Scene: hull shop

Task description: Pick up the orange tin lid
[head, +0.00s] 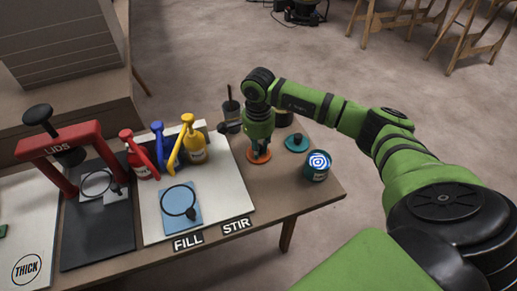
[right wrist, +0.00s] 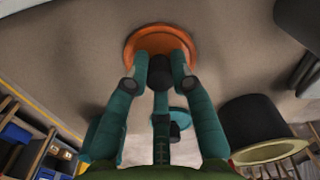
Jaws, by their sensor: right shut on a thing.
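The orange tin lid (head: 260,156) is a round disc on the brown table, right of the white board. It also shows in the right wrist view (right wrist: 160,36), with a dark knob (right wrist: 161,70) in its middle. My right gripper (head: 258,147) points down over the lid. In the right wrist view its teal fingers (right wrist: 161,84) are closed around the knob. Whether the lid still touches the table is hard to tell. My left gripper is not in view.
A teal lid (head: 296,142) and a teal tin with a spiral mark (head: 318,166) stand close on the right. A dark cup with a stick (head: 231,111) stands behind. Red, blue and yellow (head: 194,140) pump bottles stand left on the white board (head: 215,205). A red press marked LIDS (head: 66,140) stands far left.

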